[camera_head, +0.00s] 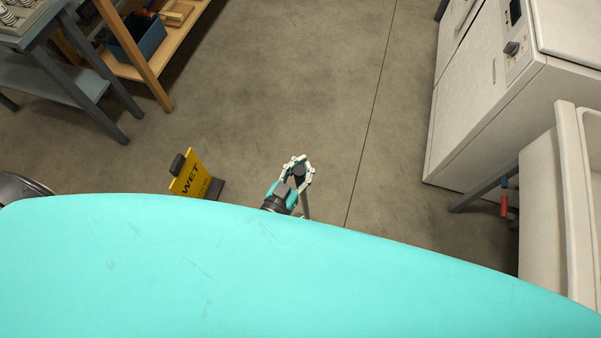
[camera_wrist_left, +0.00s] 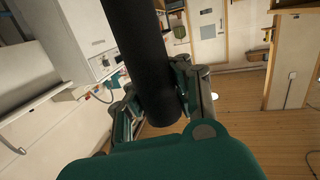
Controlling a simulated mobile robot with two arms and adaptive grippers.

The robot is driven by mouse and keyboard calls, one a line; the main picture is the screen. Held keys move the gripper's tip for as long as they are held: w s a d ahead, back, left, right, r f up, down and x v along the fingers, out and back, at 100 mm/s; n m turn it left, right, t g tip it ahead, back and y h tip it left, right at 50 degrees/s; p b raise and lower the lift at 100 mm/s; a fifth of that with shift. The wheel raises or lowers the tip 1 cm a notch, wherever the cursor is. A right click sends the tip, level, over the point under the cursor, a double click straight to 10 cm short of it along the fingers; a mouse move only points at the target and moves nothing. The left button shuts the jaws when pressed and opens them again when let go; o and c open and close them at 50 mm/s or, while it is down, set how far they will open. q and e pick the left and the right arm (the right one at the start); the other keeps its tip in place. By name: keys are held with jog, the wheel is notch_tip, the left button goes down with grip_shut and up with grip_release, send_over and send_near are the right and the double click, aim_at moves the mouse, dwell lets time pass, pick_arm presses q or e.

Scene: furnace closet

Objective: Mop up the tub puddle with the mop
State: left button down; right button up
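My left gripper (camera_head: 297,172) shows just beyond my turquoise body in the head view. Its fingers are closed around a dark handle, and a grey pole (camera_head: 305,205) runs down from it; I take this to be the mop. In the left wrist view the thick black mop handle (camera_wrist_left: 140,50) stands slightly tilted between the fingers of the gripper (camera_wrist_left: 160,100). The mop head is hidden. The pale tub (camera_head: 585,180) is at the right edge, partly cut off. No puddle shows. My right gripper is not in view.
A yellow wet-floor sign (camera_head: 190,178) stands left of the gripper. A white appliance cabinet (camera_head: 490,95) is at the right, with a red-handled valve (camera_head: 504,205) by the tub. A grey table (camera_head: 75,75) and a wooden shelf (camera_head: 150,65) are at upper left. The middle floor is clear.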

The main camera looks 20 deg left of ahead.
pick_arm(q)
jog(key=shift+w+r, duration=0.1)
jog(key=shift+w, duration=1.05)
jog(key=shift+w+f+b, duration=0.85)
jog(key=shift+w+b, duration=1.15)
jog(key=shift+w, duration=3.3)
notch_tip(320, 180, up, 5)
jog(key=p, duration=0.5)
jog(key=shift+d+r, duration=0.1)
jog(key=shift+r, duration=0.1)
